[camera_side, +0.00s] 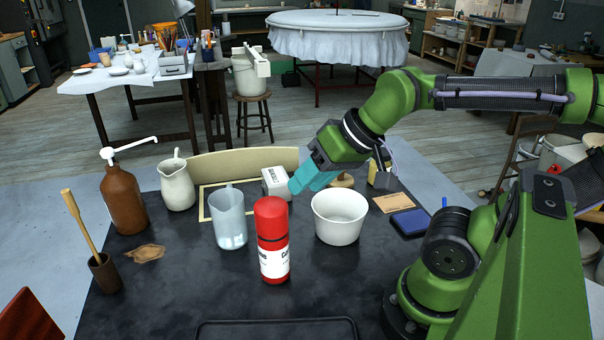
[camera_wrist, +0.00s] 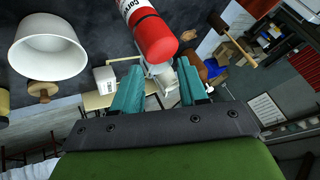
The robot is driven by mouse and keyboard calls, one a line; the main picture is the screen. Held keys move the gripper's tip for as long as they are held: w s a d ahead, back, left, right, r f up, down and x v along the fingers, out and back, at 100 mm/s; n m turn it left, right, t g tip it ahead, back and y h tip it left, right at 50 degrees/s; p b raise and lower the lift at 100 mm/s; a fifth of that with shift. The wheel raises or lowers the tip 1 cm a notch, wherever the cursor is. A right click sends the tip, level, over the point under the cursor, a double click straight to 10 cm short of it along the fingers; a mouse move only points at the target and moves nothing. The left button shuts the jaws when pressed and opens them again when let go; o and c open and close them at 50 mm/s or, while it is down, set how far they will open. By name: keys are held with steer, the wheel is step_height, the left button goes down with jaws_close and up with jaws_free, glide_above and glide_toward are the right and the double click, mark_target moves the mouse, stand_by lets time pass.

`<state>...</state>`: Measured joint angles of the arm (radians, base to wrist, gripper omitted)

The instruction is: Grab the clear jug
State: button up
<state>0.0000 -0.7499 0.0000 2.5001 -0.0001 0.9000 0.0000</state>
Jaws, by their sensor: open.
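The clear jug (camera_side: 230,218) stands upright on the dark tabletop, left of and slightly behind the red bottle (camera_side: 272,240). My gripper (camera_side: 299,184) is above the table, up and to the right of the jug, apart from it, with its teal fingers pointing down-left. In the wrist view, my gripper's fingers (camera_wrist: 158,68) are spread with a gap between them. The red bottle (camera_wrist: 150,32) shows ahead of that gap. Pale shapes show between the fingers, partly covered by the red bottle; I cannot clearly tell the jug among them.
A white bowl (camera_side: 340,217) stands right of the red bottle. A cream pitcher (camera_side: 176,182) and a brown pump bottle (camera_side: 123,198) stand left of the jug. A stick stands in a brown cup (camera_side: 105,272).

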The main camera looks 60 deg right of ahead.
step_height(320, 180, up, 5)
steer(key=m, duration=0.1)
steer(key=w+d+m+t+y, duration=0.45)
steer(key=w+d+m, duration=1)
steer(key=m, duration=1.15)
glide_toward(232, 196)
steer(key=s+d, duration=0.2)
steer(key=d, duration=0.3)
steer(key=shift+t+h, duration=0.35)
steer(key=x, duration=1.1)
steer(key=shift+f, duration=0.45)
steer(key=shift+x, duration=2.55)
steer(key=shift+d+f, duration=0.1)
steer(key=shift+f, duration=0.1)
jaws_close()
